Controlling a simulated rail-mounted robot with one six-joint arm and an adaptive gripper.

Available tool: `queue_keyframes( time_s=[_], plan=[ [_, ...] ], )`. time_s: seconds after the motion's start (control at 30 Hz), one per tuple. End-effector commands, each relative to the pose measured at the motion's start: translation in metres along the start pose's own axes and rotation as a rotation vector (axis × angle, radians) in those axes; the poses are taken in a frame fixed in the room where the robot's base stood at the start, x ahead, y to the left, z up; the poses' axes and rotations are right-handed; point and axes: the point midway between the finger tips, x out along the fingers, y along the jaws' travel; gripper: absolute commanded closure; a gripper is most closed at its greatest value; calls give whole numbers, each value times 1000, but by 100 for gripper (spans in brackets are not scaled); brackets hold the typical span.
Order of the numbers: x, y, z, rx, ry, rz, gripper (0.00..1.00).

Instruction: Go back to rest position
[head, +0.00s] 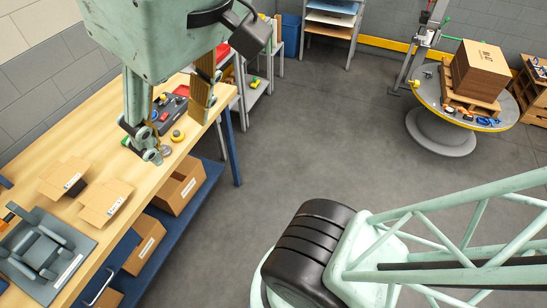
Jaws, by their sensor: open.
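My gripper (177,138) hangs from the mint-green end of my arm at the upper left of the head view. Its two fingers are wide apart with brass-coloured inner faces, and nothing shows between them. It appears over the far part of the wooden workbench (90,150). I cannot tell its exact height above the bench. The arm end hides part of the bench and the wall behind it.
Cardboard pieces (105,203) and a grey fixture (45,255) lie on the bench. Open cartons (180,185) stand on its blue lower shelf (208,172). A round table (425,95) at upper right bears a brown box (480,70). The middle floor is clear.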

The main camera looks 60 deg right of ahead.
Motion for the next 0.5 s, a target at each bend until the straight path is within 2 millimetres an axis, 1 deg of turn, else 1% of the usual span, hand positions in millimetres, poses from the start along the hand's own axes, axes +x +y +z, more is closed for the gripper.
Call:
queue_keyframes(
  time_s=[0.03, 0.5],
  plan=[
    [15, 0, 12, 17, -20, -4, 54],
    [65, -1, 31, 17, -18, -4, 54]
  ],
)
